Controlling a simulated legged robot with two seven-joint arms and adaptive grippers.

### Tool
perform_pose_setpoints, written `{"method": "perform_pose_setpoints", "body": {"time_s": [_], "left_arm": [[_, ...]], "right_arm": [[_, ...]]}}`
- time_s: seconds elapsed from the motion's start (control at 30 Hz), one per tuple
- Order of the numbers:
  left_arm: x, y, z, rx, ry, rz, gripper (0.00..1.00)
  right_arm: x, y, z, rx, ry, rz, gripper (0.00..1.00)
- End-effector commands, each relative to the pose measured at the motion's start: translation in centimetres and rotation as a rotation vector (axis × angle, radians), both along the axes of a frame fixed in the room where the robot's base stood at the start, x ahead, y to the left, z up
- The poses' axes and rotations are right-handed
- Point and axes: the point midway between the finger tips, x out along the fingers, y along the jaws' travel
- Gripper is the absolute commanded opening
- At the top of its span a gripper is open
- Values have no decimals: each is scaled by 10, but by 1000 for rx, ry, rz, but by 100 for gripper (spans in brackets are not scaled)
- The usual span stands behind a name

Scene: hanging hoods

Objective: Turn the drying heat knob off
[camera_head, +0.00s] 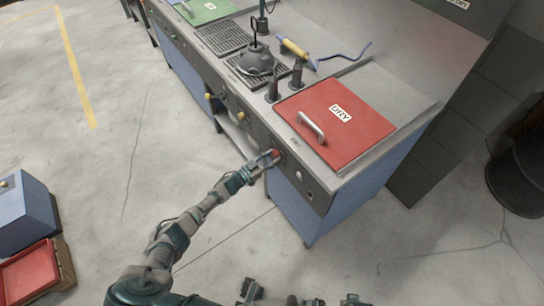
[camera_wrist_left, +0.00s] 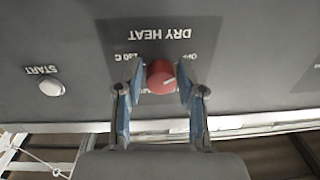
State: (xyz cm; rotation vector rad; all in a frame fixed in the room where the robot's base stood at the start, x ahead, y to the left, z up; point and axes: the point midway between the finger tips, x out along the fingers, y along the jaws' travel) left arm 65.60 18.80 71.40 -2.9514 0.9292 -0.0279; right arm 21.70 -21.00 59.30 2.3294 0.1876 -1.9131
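The red drying heat knob (camera_wrist_left: 160,77) sits on the dark front panel under the inverted label DRY HEAT. In this upside-down wrist view, OFF is printed to its upper right and a temperature mark to its upper left. A pale mark on the knob points roughly right. My left gripper (camera_wrist_left: 159,80) is open with one finger on each side of the knob; small gaps show. In the head view the left gripper (camera_head: 270,160) reaches the panel at the red knob (camera_head: 275,153). Dark parts of mine show at the bottom edge, but whether the right gripper is open is unclear.
A white START button (camera_wrist_left: 51,88) is beside the knob. Above the panel lies a red DRY lid (camera_head: 350,108) with a handle. A dark kettle-like vessel (camera_head: 256,60) stands on a grate. A blue cabinet (camera_head: 25,212) and red tray (camera_head: 30,272) are at left; floor between is clear.

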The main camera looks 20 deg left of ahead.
Motion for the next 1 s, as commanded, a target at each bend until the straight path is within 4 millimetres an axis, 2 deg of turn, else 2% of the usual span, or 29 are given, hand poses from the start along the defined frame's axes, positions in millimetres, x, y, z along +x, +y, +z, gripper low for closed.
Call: {"method": "perform_pose_setpoints", "body": {"time_s": [0.07,0.33,0.47,0.8,1.0], "left_arm": [[-1,0,-1,-1,1,-1,59],[0,0,4,-4,-8,-1,59],[-6,5,4,-4,-9,0,59],[-65,46,1,-4,-4,-1,59],[-90,64,-1,-4,-3,-1,59]], "right_arm": [[0,0,0,0,0,0,0],[1,2,2,4,-4,2,0],[-1,1,2,3,-6,2,0],[-1,1,2,1,-4,1,0],[0,1,1,1,-3,1,0]]}}
